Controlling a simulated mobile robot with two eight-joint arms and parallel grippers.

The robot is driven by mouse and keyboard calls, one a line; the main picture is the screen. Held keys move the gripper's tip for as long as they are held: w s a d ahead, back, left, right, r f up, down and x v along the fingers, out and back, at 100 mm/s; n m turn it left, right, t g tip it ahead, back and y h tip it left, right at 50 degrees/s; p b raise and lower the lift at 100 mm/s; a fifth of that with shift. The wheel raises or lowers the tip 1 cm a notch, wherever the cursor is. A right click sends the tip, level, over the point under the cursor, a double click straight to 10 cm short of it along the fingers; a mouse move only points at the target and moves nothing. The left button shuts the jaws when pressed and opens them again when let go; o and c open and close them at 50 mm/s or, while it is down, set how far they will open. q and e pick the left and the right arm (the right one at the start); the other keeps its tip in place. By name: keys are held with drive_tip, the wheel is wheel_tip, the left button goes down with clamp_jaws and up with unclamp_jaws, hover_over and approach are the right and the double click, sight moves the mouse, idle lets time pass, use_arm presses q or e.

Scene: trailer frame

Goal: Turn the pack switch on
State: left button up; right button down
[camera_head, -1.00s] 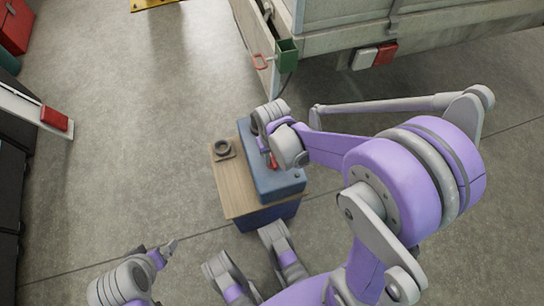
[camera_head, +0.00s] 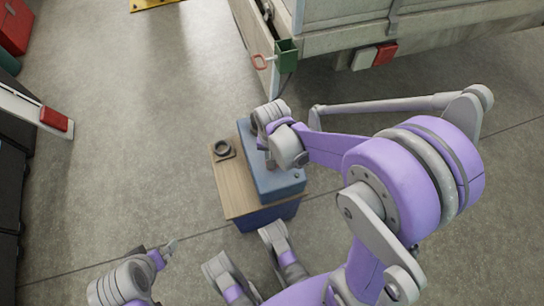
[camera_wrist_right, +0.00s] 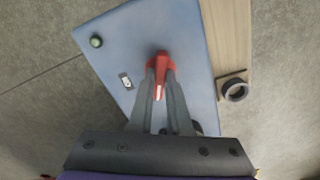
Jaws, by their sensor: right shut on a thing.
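The pack is a blue box (camera_head: 278,184) on a small wooden-topped stand. In the right wrist view its blue top (camera_wrist_right: 118,30) carries a red switch handle (camera_wrist_right: 160,66). My right gripper (camera_wrist_right: 160,80) is shut on this red handle, with a finger on each side. In the head view my right gripper (camera_head: 270,160) is over the box, and the handle is hidden there. A green round lamp or button (camera_wrist_right: 96,41) and a small pale plate (camera_wrist_right: 125,80) are also on the box top. My left gripper (camera_head: 160,250) is low at the left, away from the box; its finger gap is unclear.
A dark ring (camera_head: 222,148) lies on the stand's wooden top (camera_head: 234,188), left of the box; it also shows in the wrist view (camera_wrist_right: 235,90). A trailer (camera_head: 340,25) with a green bracket (camera_head: 286,55) stands behind. The floor left of the stand is clear.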

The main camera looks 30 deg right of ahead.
drive_tip(key=m, duration=0.5)
idle(0.3)
drive_tip(key=shift+m, duration=0.8)
drive_tip(key=m, duration=0.4)
drive_tip(key=m, duration=0.3)
drive_tip(key=c, duration=0.8)
unclamp_jaws()
drive_tip(key=shift+o, duration=0.2)
